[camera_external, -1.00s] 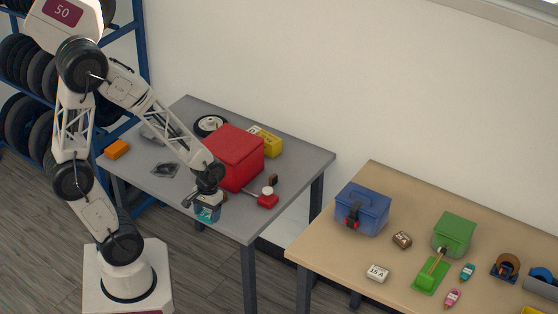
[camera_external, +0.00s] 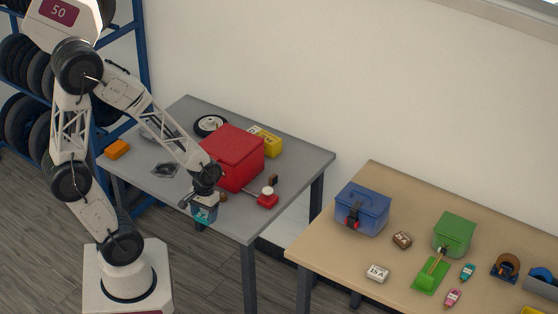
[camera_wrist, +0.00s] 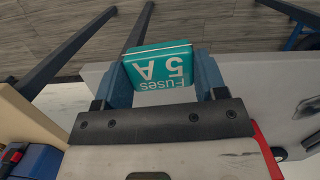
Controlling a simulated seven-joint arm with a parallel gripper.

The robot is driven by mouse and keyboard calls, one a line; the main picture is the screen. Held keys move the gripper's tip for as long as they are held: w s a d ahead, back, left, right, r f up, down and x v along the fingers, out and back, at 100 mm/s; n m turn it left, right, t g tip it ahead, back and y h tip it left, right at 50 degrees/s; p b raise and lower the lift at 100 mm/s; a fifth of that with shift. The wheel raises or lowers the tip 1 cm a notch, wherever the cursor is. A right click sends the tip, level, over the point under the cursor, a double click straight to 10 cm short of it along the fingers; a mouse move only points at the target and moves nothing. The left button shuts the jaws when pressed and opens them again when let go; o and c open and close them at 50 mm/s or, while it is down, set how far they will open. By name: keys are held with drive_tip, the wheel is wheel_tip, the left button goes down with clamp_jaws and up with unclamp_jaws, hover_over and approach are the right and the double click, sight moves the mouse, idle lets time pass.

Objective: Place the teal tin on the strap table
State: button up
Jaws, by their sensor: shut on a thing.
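The teal tin (camera_external: 205,214) is held in my gripper (camera_external: 204,199) near the front edge of the grey table. In the wrist view the teal tin (camera_wrist: 160,66), marked "Fuses 5 A", sits between the two blue fingers of my gripper (camera_wrist: 163,80), which are shut on its sides. Floor shows beyond it. There are two tables, the grey table (camera_external: 215,218) at the left and the tan table (camera_external: 325,255) at the right. I see no label naming either as the strap table. A blue box (camera_external: 362,207) with a red and black piece stands on the tan one.
A red box (camera_external: 236,160) and a red item with a white knob (camera_external: 268,198) stand near my gripper. A gap separates the tables.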

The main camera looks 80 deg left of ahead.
drive_tip(key=shift+m, duration=0.4)
drive_tip(key=w+d+r, duration=0.1)
drive_tip(key=w+d, duration=0.4)
drive_tip(key=w, duration=0.6)
drive_tip(key=w+d+r, duration=0.1)
drive_tip(key=w+d, duration=0.5)
drive_tip(key=w, duration=0.6)
drive_tip(key=w+d+r, duration=0.2)
drive_tip(key=w+d, duration=0.3)
drive_tip(key=w, duration=0.7)
drive_tip(key=shift+d, duration=0.3)
drive_tip(key=w+d, duration=0.2)
drive_tip(key=d, duration=0.1)
drive_tip(key=w+d, duration=0.2)
drive_tip(key=d, duration=0.1)
drive_tip(key=w+d, duration=0.3)
drive_tip(key=shift+w+d+r, duration=0.1)
drive_tip(key=shift+d+r, duration=0.05)
drive_tip(key=shift+d, duration=0.1)
hover_over(389, 260)
drive_tip(key=shift+w+a+f, duration=0.2)
drive_tip(key=shift+w+f, duration=0.05)
drive_tip(key=shift+f, duration=0.5)
drive_tip(key=shift+f, duration=0.15)
drive_tip(key=shift+f, duration=1.6)
drive_tip(key=shift+f, duration=0.15)
